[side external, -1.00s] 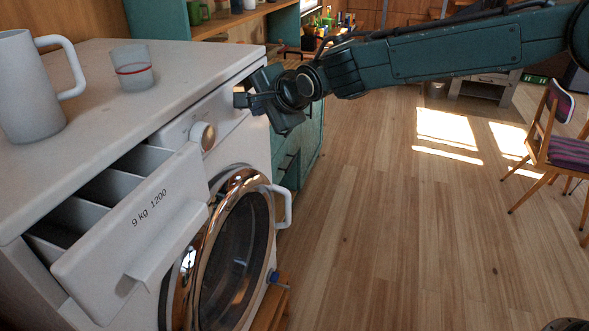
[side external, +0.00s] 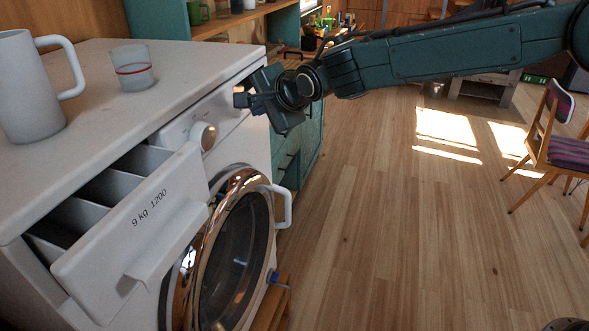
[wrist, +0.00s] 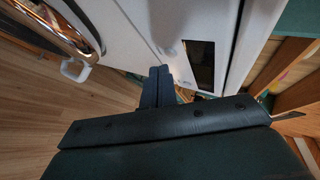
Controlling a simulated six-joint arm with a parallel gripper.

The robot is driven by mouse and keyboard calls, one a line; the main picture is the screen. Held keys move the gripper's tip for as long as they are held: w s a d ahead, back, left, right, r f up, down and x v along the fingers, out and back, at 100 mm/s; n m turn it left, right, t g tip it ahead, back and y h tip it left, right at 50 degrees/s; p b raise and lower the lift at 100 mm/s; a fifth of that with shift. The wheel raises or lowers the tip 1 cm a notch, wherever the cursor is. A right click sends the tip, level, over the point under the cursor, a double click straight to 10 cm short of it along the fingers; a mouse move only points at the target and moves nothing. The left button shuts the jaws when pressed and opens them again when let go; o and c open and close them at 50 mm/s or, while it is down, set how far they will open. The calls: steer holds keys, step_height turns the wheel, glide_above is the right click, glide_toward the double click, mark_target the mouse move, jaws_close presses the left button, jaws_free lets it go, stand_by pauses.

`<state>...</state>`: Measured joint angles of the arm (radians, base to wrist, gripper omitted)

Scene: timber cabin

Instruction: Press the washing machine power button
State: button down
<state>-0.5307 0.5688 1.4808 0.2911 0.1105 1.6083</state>
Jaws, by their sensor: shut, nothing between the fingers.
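The white washing machine (side external: 175,90) stands at the left with its detergent drawer (side external: 150,235) pulled out. A round dial (side external: 203,136) sits on its front panel, right of the drawer. My gripper (side external: 241,98) is shut and empty, its tips close to the panel, right of the dial. In the wrist view the shut fingertips (wrist: 160,70) point at the white panel beside a dark display (wrist: 199,62). I cannot tell whether they touch the panel. I cannot make out the power button; the gripper may be hiding it.
A white mug (side external: 30,95) and a glass (side external: 132,70) stand on the machine's top. The round door (side external: 232,260) has a protruding white handle (side external: 284,205). Teal cabinets (side external: 305,150) stand behind the gripper. The wooden floor (side external: 400,220) at right is clear up to a chair (side external: 550,145).

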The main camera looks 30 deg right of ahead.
steer(key=shift+w+a, duration=0.45)
stand_by(1.2)
steer(key=shift+s+d, duration=0.1)
steer(key=shift+d, duration=0.05)
steer(key=shift+s+d, duration=0.3)
steer(key=shift+s, duration=0.05)
stand_by(0.4)
steer(key=s+d, duration=0.4)
steer(key=shift+s+d, duration=0.15)
stand_by(0.6)
